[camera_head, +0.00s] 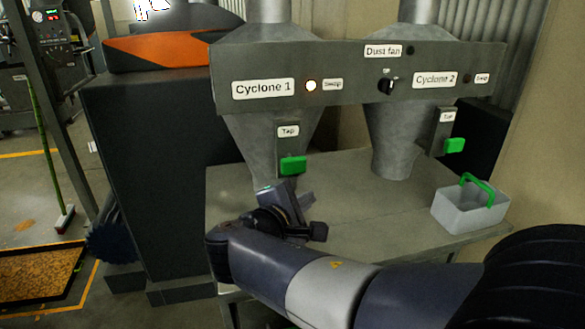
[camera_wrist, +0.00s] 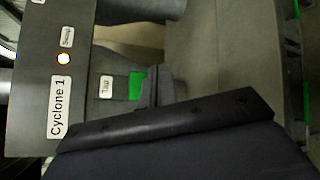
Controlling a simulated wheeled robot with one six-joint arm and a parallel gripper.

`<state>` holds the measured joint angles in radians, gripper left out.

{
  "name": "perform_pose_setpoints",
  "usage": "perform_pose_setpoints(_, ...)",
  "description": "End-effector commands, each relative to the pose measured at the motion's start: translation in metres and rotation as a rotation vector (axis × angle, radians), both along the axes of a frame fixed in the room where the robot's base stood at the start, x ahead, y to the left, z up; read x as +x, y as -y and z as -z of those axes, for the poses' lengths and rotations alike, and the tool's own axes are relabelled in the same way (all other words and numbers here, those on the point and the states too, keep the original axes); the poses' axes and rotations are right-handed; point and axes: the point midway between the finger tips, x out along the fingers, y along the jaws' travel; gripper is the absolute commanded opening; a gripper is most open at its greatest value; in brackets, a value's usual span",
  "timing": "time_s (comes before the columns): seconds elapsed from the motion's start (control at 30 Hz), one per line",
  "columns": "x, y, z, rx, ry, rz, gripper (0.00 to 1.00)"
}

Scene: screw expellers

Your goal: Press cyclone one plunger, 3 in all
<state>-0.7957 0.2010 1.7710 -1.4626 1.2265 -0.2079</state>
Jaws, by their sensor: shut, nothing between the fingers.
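The cyclone 1 green plunger (camera_head: 293,165) sits below a "Tap" label on a small grey box in front of the cyclone 1 cone (camera_head: 262,140). My gripper (camera_head: 284,190) is shut and empty, just below and in front of this plunger. The plunger also shows in the wrist view (camera_wrist: 136,86), right beside the fingertips (camera_wrist: 152,80), which partly cover it. I cannot tell whether they touch. A small round lamp (camera_head: 311,86) is lit beside the "Cyclone 1" label (camera_head: 263,89).
Cyclone 2 has a similar green plunger (camera_head: 454,146) at the right. A black dust fan knob (camera_head: 387,86) is on the panel between them. A grey bin with a green handle (camera_head: 470,209) stands on the table's right end. The middle of the table (camera_head: 375,205) is bare.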

Motion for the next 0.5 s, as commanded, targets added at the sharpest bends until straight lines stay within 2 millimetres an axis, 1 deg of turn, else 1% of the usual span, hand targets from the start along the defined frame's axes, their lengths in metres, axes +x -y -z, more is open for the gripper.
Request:
perform_pose_setpoints(0.13, 0.005, -0.001, 0.0, 0.0, -0.001, 0.001, 0.0)
perform_pose_setpoints(0.23, 0.014, -0.003, -0.001, -0.001, -0.001, 0.002, 0.0)
perform_pose_setpoints(0.5, 0.051, -0.014, -0.001, -0.001, -0.002, 0.003, 0.0)
